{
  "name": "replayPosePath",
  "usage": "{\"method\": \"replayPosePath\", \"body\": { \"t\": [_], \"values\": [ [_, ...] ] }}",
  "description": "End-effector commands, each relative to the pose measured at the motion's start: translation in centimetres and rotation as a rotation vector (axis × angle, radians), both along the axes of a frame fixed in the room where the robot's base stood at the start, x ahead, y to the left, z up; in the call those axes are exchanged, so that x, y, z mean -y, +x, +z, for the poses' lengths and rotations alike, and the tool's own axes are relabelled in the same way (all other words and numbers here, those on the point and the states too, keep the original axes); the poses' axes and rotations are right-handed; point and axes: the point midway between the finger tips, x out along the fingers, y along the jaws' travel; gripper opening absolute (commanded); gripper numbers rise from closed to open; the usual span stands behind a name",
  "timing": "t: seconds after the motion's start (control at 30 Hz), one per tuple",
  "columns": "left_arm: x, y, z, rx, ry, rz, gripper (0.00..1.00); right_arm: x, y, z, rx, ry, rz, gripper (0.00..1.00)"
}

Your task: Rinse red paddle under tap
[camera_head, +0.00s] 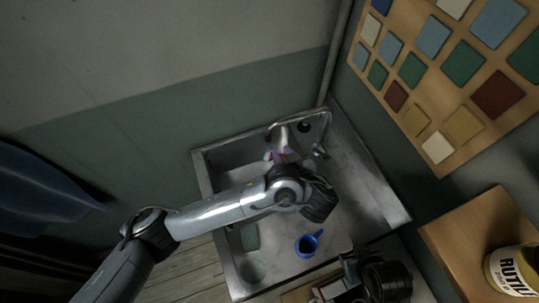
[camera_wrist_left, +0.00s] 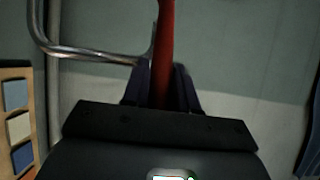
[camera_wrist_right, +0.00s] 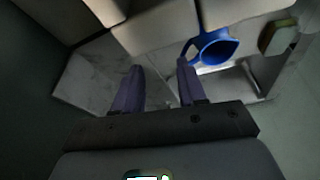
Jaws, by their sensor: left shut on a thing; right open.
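My left gripper (camera_head: 281,156) is shut on the red paddle (camera_wrist_left: 166,45), whose red shaft runs up between the fingers in the left wrist view. In the head view only a small red bit shows, close to the chrome tap (camera_head: 284,127) at the back of the metal sink. The tap's bent pipe (camera_wrist_left: 85,53) shows left of the shaft in the left wrist view. I cannot tell whether water runs. The paddle's far end is out of view there. My right gripper (camera_wrist_right: 158,85) is open and empty in the right wrist view.
A blue jug (camera_head: 307,244) stands in the front of the sink (camera_head: 222,160); it also shows in the right wrist view (camera_wrist_right: 213,46). A board of coloured tiles (camera_head: 435,110) hangs at right. A wooden surface (camera_head: 465,235) holds a labelled jar (camera_head: 510,270).

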Motion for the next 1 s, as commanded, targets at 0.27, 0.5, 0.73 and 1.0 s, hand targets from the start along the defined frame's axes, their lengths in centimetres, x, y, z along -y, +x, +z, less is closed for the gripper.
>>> {"method": "replayPosePath", "body": {
  "t": [0.27,0.5,0.73,1.0],
  "values": [
    [0.1,0.0,0.0,0.000,-0.001,0.000,0.00,0.0,0.0,-0.2,0.000,0.000,0.000,0.41],
    [-0.5,0.1,0.0,0.000,-0.001,0.000,0.00,0.0,0.0,-0.5,0.000,0.000,0.000,0.41],
    [-1.0,0.2,0.0,0.001,-0.002,0.001,0.00,0.0,0.0,-0.8,0.000,0.000,0.000,0.41],
    [-0.9,0.2,0.0,0.001,-0.001,0.000,0.00,0.0,0.0,-0.9,0.000,0.000,0.000,0.41]
  ]
}}
